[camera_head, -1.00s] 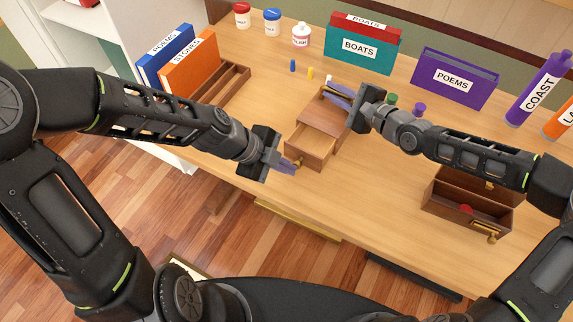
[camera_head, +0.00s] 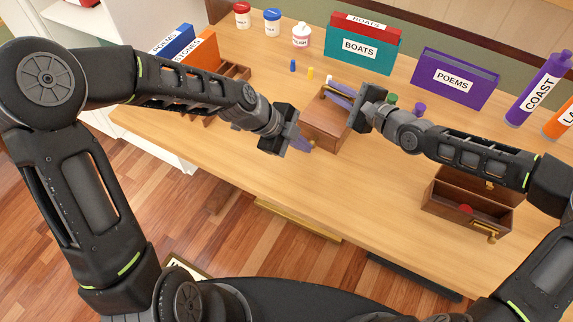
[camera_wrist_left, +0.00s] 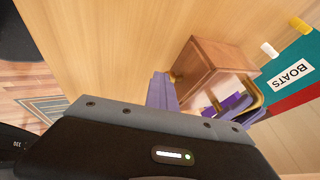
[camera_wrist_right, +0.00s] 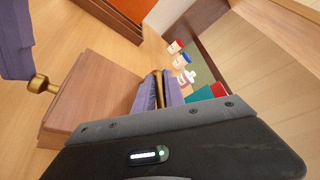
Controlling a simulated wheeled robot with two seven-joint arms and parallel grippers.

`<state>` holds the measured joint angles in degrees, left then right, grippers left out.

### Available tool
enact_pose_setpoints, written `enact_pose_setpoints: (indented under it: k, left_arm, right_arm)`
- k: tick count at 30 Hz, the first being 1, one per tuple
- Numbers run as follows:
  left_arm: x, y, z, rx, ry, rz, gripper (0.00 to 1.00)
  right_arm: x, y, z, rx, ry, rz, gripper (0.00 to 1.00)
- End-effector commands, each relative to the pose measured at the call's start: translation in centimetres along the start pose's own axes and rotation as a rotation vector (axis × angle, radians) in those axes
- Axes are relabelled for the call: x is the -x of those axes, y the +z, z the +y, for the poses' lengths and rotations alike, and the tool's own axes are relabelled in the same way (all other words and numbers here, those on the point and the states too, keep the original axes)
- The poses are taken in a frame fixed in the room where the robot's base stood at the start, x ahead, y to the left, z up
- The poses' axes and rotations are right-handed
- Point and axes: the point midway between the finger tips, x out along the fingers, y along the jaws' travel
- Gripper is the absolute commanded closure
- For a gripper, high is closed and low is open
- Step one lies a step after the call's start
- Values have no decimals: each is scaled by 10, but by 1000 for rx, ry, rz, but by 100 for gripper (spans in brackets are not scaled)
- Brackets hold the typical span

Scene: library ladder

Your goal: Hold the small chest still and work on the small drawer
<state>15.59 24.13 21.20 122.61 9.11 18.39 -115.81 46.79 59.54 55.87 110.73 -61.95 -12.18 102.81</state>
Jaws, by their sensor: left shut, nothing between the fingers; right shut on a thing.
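The small wooden chest (camera_head: 325,128) stands on the desk in the middle of the head view. Its small drawer is pushed in. The brass knob (camera_wrist_right: 40,84) on the drawer front shows in the right wrist view and also in the left wrist view (camera_wrist_left: 176,77). My left gripper (camera_head: 301,143) is shut and empty, with its purple fingers at the drawer front, close to the knob. Whether they touch the front I cannot tell. My right gripper (camera_head: 338,95) is shut on the brass handle (camera_wrist_right: 158,86) on the chest, at the side away from the drawer knob.
Small blue (camera_head: 293,65) and yellow (camera_head: 310,73) pieces lie behind the chest. Books and jars line the back.

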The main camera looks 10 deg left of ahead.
Motion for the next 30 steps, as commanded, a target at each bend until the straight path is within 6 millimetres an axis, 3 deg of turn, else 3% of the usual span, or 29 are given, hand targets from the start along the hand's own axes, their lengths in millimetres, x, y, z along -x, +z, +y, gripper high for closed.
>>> enact_pose_setpoints:
  k: [9,17,18,30]
  left_arm:
    - [3,2,-1,1,-13,-4,100]
    - [18,1,28,5,-6,-4,100]
    - [22,1,35,4,-5,-5,100]
    - [104,0,35,-1,-4,-6,100]
  right_arm:
    - [-1,4,7,-3,14,-8,100]
    - [-1,3,7,-3,14,-6,100]
    - [-1,3,7,-3,14,-6,100]
    - [0,2,6,-3,12,-3,100]
